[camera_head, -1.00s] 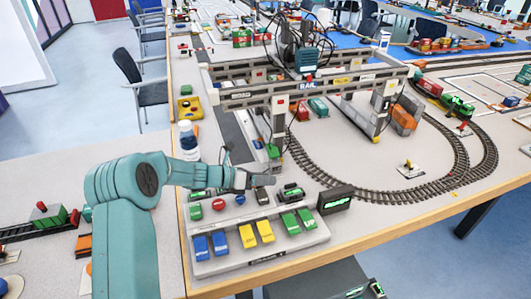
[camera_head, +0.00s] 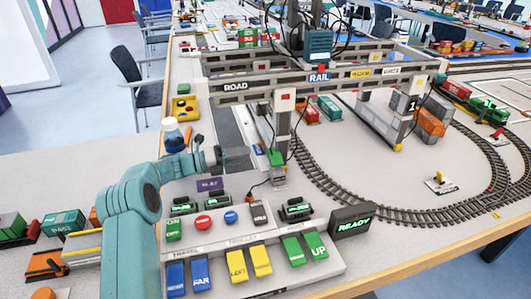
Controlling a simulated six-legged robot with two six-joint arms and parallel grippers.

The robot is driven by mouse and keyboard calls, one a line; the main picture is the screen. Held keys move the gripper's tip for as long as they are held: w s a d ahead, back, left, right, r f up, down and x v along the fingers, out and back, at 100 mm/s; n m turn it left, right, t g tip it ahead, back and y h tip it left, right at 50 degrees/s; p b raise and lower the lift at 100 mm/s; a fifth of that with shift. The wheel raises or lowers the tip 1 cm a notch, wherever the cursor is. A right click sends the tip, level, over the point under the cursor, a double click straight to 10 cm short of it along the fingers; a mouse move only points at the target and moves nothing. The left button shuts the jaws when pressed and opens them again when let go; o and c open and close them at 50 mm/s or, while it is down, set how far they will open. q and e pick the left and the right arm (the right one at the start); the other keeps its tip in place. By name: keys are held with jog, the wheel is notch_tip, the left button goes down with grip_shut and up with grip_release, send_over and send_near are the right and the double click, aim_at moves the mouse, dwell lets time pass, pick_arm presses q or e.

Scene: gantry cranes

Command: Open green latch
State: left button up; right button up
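A small green block (camera_head: 276,157) sits at the foot of the gantry crane's near leg (camera_head: 283,125); it may be the green latch, but its shape is too small to be sure. My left gripper (camera_head: 238,155) reaches in from the left and points right, above the table and just left of the green block, with a visible gap in the picture. Its grey fingers are blurred, so I cannot tell whether they are open or shut. Nothing shows held in it. My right gripper is not in view.
A control panel (camera_head: 215,262) with blue, yellow and green levers lies in front, with a READY display (camera_head: 352,225) beside it. Curved track (camera_head: 330,190) runs on the right. A bottle (camera_head: 172,138) stands behind my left arm.

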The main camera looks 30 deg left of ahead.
aim_at(275, 157)
pick_arm(q)
jog(key=x, duration=0.7)
jog(key=shift+d, duration=0.15)
grip_shut()
